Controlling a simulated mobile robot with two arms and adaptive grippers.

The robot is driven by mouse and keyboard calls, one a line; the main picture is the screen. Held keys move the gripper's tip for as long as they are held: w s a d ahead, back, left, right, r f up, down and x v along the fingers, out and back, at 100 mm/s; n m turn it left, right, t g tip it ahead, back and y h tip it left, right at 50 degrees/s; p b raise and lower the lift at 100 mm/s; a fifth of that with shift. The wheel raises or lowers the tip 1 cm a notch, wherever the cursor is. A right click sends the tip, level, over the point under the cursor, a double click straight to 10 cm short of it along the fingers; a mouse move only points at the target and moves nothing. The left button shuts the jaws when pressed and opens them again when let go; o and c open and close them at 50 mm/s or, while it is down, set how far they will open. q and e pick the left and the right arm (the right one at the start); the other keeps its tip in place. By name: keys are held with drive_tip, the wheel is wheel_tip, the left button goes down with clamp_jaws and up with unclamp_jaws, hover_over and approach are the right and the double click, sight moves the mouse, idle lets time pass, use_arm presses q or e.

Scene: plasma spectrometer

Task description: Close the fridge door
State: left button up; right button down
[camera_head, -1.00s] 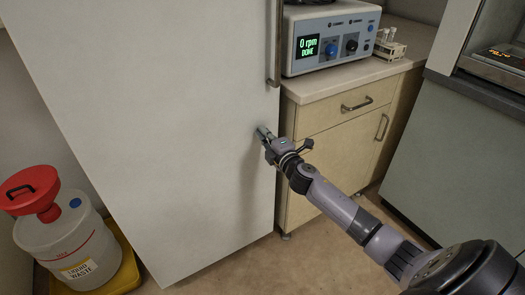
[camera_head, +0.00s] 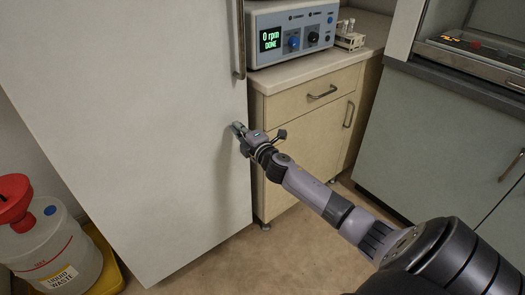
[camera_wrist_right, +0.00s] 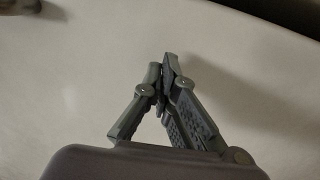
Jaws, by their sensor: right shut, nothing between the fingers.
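The white fridge door (camera_head: 130,110) fills the left half of the head view, with a vertical metal handle (camera_head: 240,40) near its right edge. I cannot tell from here whether the door is fully closed. My right gripper (camera_head: 237,129) is shut and empty, at the door's surface near its right edge, below the handle. In the right wrist view its fingertips (camera_wrist_right: 168,62) meet in front of the pale door panel (camera_wrist_right: 70,70); whether they touch it is unclear. My left gripper is not in view.
A liquid waste container (camera_head: 60,245) with a red funnel stands in a yellow tray (camera_head: 106,262) at the lower left. A beige cabinet (camera_head: 300,120) carrying a device reading "0 rpm DONE" (camera_head: 290,35) stands right of the door. A grey cabinet (camera_head: 440,140) is farther right.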

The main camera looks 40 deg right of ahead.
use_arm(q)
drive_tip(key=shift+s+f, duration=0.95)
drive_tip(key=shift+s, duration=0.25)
use_arm(e)
drive_tip(key=s, duration=1.1)
drive_tip(key=shift+f, duration=0.2)
